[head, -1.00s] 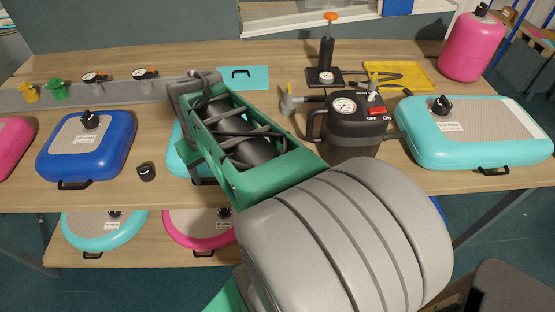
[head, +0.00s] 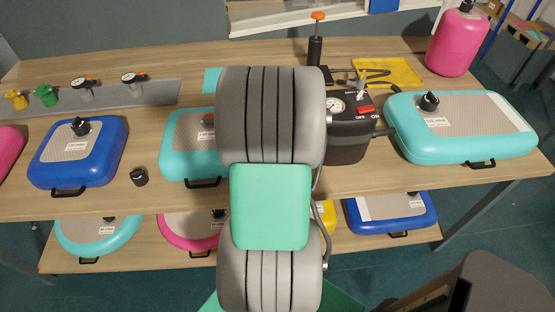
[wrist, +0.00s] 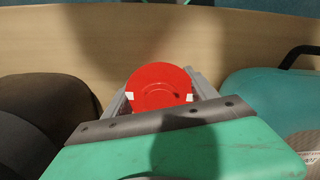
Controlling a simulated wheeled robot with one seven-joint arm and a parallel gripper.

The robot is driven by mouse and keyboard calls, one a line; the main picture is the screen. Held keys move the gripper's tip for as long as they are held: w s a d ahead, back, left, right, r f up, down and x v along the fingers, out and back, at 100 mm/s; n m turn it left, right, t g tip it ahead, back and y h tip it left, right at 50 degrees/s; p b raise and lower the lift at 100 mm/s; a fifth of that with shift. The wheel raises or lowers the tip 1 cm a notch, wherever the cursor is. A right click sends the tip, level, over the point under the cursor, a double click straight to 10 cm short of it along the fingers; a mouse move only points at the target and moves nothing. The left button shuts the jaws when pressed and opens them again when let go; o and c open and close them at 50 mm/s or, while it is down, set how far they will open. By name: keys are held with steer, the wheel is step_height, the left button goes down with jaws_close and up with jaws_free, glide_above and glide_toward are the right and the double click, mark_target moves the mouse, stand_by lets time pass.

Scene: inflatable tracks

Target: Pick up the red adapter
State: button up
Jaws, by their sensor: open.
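The red adapter (wrist: 158,84) shows in the wrist view as a round red disc with small white marks at its sides. My gripper (wrist: 161,95) is open, with one grey finger on each side of the adapter. I cannot tell whether the fingers touch it. The lower part of the adapter is hidden behind the gripper's body. In the head view my arm hides both the gripper and the adapter.
A black pump with a gauge (head: 350,135) stands right of my arm, and a small teal pad (head: 185,150) lies left of it. A large teal pad (head: 465,145) lies further right. A blue pad (head: 60,150) and a small black cap (head: 139,176) are at left.

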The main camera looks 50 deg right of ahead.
steer(key=shift+c, duration=0.5)
steer(key=c, duration=1)
steer(key=shift+r, duration=0.15)
